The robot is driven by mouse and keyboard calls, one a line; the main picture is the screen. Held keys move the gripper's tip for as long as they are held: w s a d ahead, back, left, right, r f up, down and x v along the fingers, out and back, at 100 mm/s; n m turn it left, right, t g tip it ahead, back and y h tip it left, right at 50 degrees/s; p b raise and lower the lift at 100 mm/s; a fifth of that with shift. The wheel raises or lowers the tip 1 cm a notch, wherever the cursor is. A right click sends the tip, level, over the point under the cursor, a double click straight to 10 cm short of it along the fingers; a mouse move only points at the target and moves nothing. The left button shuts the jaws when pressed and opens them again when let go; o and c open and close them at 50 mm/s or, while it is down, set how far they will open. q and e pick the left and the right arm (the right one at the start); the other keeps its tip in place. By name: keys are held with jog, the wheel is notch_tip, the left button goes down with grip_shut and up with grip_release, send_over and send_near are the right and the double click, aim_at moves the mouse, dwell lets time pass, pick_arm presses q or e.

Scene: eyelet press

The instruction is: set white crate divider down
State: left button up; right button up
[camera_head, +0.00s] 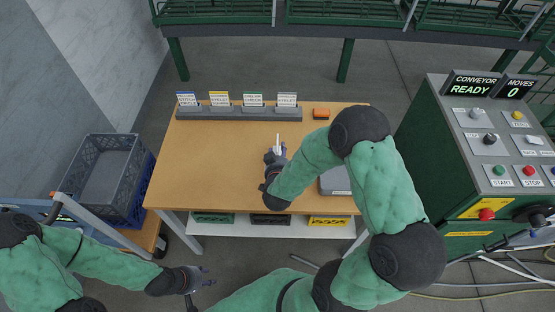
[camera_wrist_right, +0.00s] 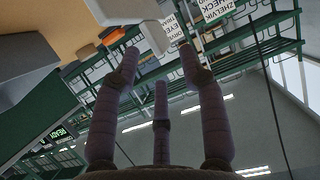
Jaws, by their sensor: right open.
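A thin white piece (camera_head: 278,142), which looks like the white crate divider, stands at my right gripper (camera_head: 276,156) over the middle of the table. My right gripper's fingers (camera_wrist_right: 160,70) are spread; contact with the white piece is unclear. My left gripper (camera_head: 200,276) is open and empty at the lower left, off the table.
A grey rack (camera_head: 238,114) with several labelled cards stands at the table's back edge. An orange block (camera_head: 321,114) is right of it. A grey box (camera_head: 335,181) is partly behind my right arm. A grey crate (camera_head: 102,172) stands left. The tabletop (camera_head: 200,165) is clear at left.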

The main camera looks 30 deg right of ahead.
jog(key=x, duration=0.2)
jog(key=b+x, duration=0.1)
jog(key=x, duration=0.2)
jog(key=b+x, duration=0.1)
jog(key=x, duration=0.1)
jog(key=shift+w+f, duration=0.1)
jog(key=shift+f, duration=0.25)
jog(key=shift+w+d, duration=0.1)
jog(key=shift+w, duration=0.15)
jog(key=shift+c, duration=0.2)
grip_shut()
